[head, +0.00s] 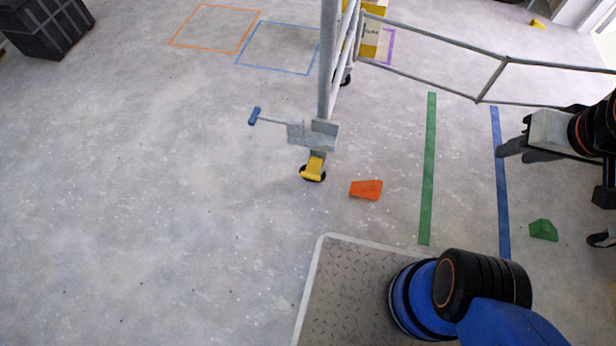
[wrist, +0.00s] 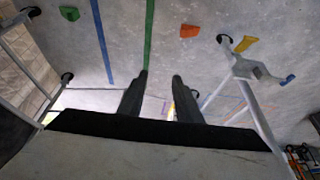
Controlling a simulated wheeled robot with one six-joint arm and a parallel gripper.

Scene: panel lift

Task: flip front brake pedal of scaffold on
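The scaffold's grey post (head: 327,60) stands at the top middle of the head view. At its foot is a caster wheel (head: 306,176) with a yellow brake pedal (head: 314,167) on it. The pedal looks tilted; I cannot tell whether it is on or off. The pedal also shows at the upper right of the wrist view (wrist: 246,43), beside the dark caster (wrist: 225,38). My gripper (head: 512,152) is at the right of the head view, well apart from the pedal. In the wrist view its two dark fingers (wrist: 160,76) are apart with nothing between them.
A blue-ended lever (head: 254,116) sticks out left from a bracket above the caster. An orange wedge (head: 366,190) lies right of the pedal, a green block (head: 543,230) further right. Scaffold rails (head: 480,98) cross the upper right. Floor left of the caster is clear.

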